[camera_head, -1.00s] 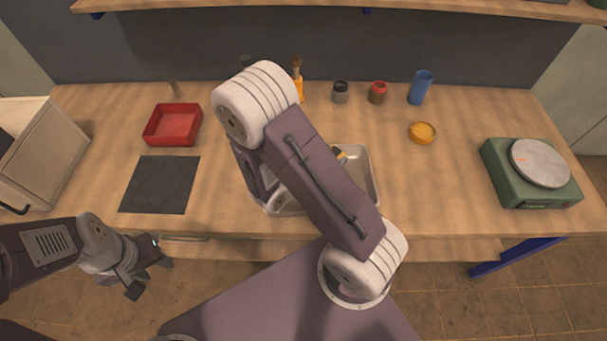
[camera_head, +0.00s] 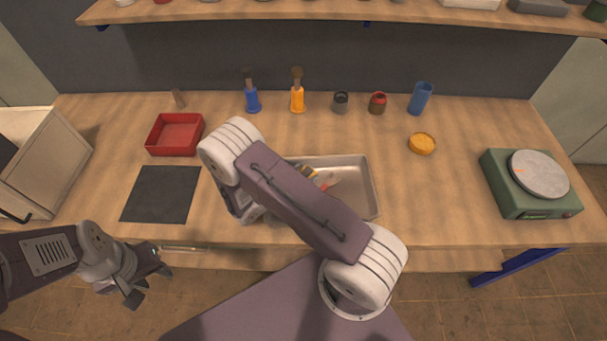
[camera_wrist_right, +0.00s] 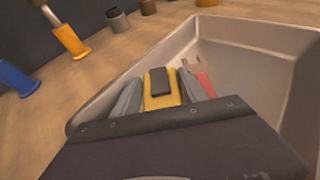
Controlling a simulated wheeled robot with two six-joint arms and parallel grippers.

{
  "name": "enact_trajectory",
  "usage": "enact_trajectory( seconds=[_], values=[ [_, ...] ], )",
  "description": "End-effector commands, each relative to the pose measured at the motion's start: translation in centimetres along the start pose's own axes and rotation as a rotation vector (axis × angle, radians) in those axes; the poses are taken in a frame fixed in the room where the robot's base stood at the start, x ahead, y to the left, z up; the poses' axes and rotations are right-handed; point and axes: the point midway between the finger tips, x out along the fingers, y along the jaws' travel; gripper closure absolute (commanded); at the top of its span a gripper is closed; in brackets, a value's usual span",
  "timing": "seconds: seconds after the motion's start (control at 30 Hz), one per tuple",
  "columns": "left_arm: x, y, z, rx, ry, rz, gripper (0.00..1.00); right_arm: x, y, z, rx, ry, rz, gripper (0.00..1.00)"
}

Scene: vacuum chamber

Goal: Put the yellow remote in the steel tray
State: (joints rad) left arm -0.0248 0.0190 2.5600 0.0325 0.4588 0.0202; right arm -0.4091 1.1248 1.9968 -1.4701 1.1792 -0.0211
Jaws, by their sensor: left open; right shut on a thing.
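The steel tray (camera_head: 352,196) sits at the middle front of the table, partly hidden by my right arm. My right gripper (camera_wrist_right: 160,92) is shut on the yellow remote (camera_wrist_right: 154,102), which has a dark top part. The remote is over the tray in the wrist view; whether it touches the tray floor I cannot tell. A wrench with a red handle (camera_wrist_right: 206,84) lies in the tray beside the remote. My left gripper (camera_head: 150,284) is open and empty before the table's front edge.
A red bin (camera_head: 175,136) and a dark mat (camera_head: 160,194) are on the left. Blue (camera_head: 252,101) and orange (camera_head: 297,100) handled brushes, small jars and a blue cup (camera_head: 420,99) stand behind. A green scale (camera_head: 530,205) is at right.

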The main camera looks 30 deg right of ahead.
Motion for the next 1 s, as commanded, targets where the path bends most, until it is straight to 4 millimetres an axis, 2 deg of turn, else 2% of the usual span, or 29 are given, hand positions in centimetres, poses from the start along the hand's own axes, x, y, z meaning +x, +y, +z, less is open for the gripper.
enact_trajectory(
  seconds=[0.23,0.27,0.3,0.57,0.67,0.77,1.0],
  values=[
    [0.4,0.0,0.1,0.0,0.0,0.0,0.59,0.2,0.0,-0.4,0.0,0.0,0.0,1.0],
    [0.3,0.0,0.0,0.0,0.0,0.0,0.59,0.1,0.0,-0.3,0.0,0.0,0.0,0.44],
    [0.3,0.0,0.0,0.0,0.0,0.0,0.59,0.1,0.0,-0.2,0.0,0.0,0.0,0.4],
    [0.2,0.0,0.0,0.0,0.0,0.0,0.59,0.1,0.0,-0.2,0.0,0.0,0.0,0.4],
    [-0.3,0.0,0.0,0.0,0.0,0.0,0.59,-0.2,0.0,0.4,0.001,0.0,0.0,0.4],
    [0.1,0.0,0.0,0.0,0.0,0.0,0.59,-1.4,0.1,0.0,0.001,0.0,0.004,0.4],
    [0.5,0.0,0.1,0.0,0.0,0.0,0.59,-6.3,0.2,0.0,0.001,0.0,0.006,0.4]
  ],
)
